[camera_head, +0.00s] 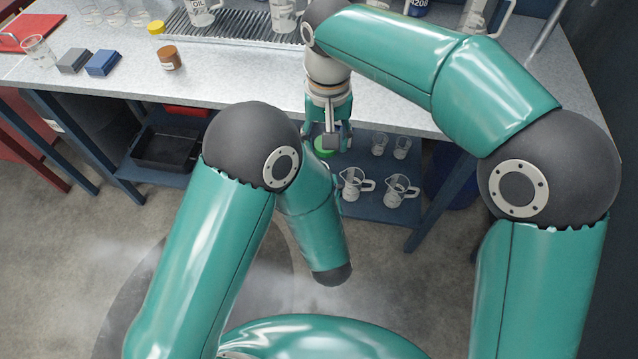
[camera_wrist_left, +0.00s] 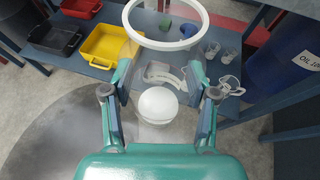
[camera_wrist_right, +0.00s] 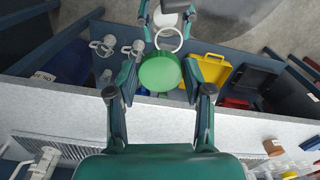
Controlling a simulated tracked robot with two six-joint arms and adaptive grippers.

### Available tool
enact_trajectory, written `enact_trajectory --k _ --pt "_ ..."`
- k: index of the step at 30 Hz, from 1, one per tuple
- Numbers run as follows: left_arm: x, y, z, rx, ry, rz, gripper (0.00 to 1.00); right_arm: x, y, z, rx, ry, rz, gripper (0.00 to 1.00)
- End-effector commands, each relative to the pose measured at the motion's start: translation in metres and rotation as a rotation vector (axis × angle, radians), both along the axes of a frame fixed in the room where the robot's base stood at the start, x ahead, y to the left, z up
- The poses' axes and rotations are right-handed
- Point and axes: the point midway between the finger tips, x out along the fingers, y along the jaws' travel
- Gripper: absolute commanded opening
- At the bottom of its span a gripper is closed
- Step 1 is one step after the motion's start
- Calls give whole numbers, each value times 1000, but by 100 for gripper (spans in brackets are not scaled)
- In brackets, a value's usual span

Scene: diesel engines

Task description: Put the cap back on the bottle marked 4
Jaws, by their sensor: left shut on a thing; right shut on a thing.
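A round green cap (camera_wrist_right: 160,73) is between the fingers of my right gripper (camera_wrist_right: 159,68), which is shut on it. In the head view the cap (camera_head: 323,148) shows below this gripper (camera_head: 331,138), by the bench's front edge. My left gripper (camera_wrist_left: 160,72) is shut on a clear bottle with a pale ring-shaped rim (camera_wrist_left: 127,22) and a rounded white part (camera_wrist_left: 158,104) between the fingers. The right wrist view shows the open rim (camera_wrist_right: 157,41) close to the cap, apparently apart from it. The number 4 is not readable. My left forearm hides the left gripper in the head view.
The grey bench top (camera_head: 240,95) lies beyond and carries a brown jar (camera_head: 168,58), a blue block (camera_head: 103,62) and a slatted rack (camera_head: 240,22). Glass jugs (camera_head: 396,190) stand on the lower shelf. A yellow tray (camera_wrist_left: 103,44) and black tray (camera_wrist_left: 55,35) are there too.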

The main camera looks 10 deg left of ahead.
Motion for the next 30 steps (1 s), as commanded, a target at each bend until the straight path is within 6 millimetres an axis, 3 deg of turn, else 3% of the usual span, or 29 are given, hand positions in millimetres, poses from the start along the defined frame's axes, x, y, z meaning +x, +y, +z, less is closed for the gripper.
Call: enact_trajectory --k 4,17,30 --pt "0 0 0 0 -1 0 0 -6 11 3 -1 0 26 40" --pt "0 0 0 0 -1 0 0 -7 11 1 0 0 28 40" --pt "0 0 0 0 -1 0 0 -6 11 -32 0 0 27 40"
